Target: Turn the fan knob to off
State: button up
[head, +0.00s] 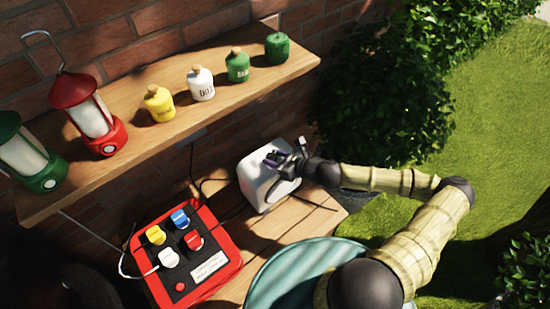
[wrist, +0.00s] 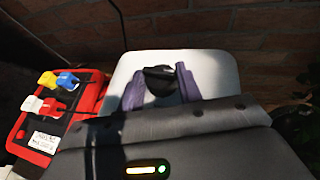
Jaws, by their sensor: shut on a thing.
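The fan knob (wrist: 158,80) is a dark round knob on the top of a white box-shaped unit (head: 256,180). The white unit also shows in the wrist view (wrist: 213,68), close against the brick wall. My gripper (wrist: 160,85) reaches over the unit with a purple finger on either side of the knob, shut on it. In the head view my gripper (head: 278,158) is at the top of the unit and hides most of the knob. I cannot read any marking around the knob.
A red panel (head: 234,262) with yellow, blue, red and white plugs or switches lies left of the unit. A shelf (head: 300,68) above holds jars and two lanterns (head: 92,118). Cables run along the wall. A striped round object (head: 275,270) stands in front.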

jog(key=n+g, duration=0.1)
jog(key=n+g+y+b, duration=0.1)
jog(key=n, duration=0.1)
jog(key=n+g+y, duration=0.1)
jog(key=g, duration=0.1)
jog(key=shift+w+d+f, duration=0.1)
jog(key=shift+w+d, duration=0.1)
jog(key=shift+w, duration=0.1)
jog(key=n+g+b, duration=0.1)
jog(key=n+g, duration=0.1)
jog(key=n+g+b, duration=0.1)
jog(key=n+g, duration=0.1)
jog(key=n+g+y+b, duration=0.1)
jog(key=n+g, duration=0.1)
jog(key=shift+w+g, duration=0.3)
jog(key=shift+w, duration=0.1)
jog(key=n+g+h+b, duration=0.1)
jog(key=n+g, duration=0.1)
jog(key=n+g+h+b, duration=0.1)
jog(key=n+g+b, duration=0.2)
jog(key=n+g, duration=0.1)
jog(key=shift+w+a+f+g+h+b, duration=0.1)
jog(key=shift+w+a+g+h+b, duration=0.1)
jog(key=shift+w+g+h+b, duration=0.15)
jog(key=shift+a+n+g+h+b, duration=0.1)
jog(key=shift+n+g+h+b, duration=0.9)
jog(key=shift+n+g+h, duration=0.4)
jog(key=o, duration=1)
jog(key=shift+n, duration=0.3)
jog(key=shift+r, duration=0.2)
